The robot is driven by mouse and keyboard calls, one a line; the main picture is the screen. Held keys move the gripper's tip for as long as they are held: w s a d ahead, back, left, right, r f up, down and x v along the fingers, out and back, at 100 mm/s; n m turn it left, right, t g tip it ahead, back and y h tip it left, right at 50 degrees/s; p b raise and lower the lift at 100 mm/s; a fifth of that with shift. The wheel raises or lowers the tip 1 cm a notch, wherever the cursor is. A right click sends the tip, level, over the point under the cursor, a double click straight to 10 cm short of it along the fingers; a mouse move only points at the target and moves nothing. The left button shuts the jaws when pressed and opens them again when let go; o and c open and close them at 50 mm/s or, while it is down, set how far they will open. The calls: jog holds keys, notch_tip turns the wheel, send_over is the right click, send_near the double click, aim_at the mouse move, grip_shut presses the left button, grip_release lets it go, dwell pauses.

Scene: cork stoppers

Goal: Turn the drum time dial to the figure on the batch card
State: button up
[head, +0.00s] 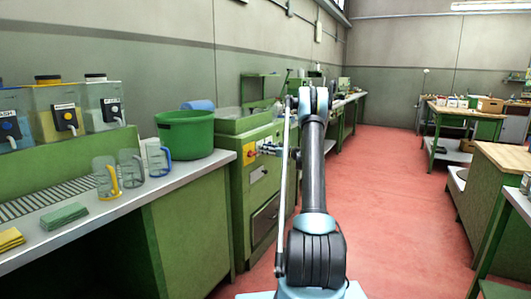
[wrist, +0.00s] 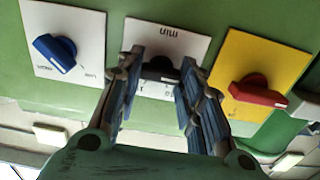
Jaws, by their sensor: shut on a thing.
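In the wrist view, the black dial knob (wrist: 159,68) sits on a white plate (wrist: 168,38) marked "min", with the lettering upside down. My gripper (wrist: 161,74) has one finger on each side of this knob and is shut on it. The fingers hide much of the plate, so the dial's setting cannot be read. In the head view, the green machine (head: 262,200) bears a control panel with a yellow plate (head: 250,154) left of my arm. I cannot make out a batch card.
In the wrist view, a blue knob (wrist: 54,53) on a white plate is left of the dial, and a red knob (wrist: 258,91) on a yellow plate is right. A green tub (head: 185,135) and jugs (head: 130,168) stand on the left bench. The red floor (head: 400,200) is clear.

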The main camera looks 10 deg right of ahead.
jog(key=shift+m, duration=0.3)
jog(key=shift+f+m, duration=0.15)
jog(key=shift+m, duration=5.65)
jog(key=shift+f+m, duration=0.15)
jog(key=shift+m, duration=5.65)
jog(key=shift+f+m, duration=0.15)
jog(key=shift+m, duration=5.95)
jog(key=o, duration=1.1)
jog(key=shift+r, duration=0.1)
jog(key=shift+c, duration=0.2)
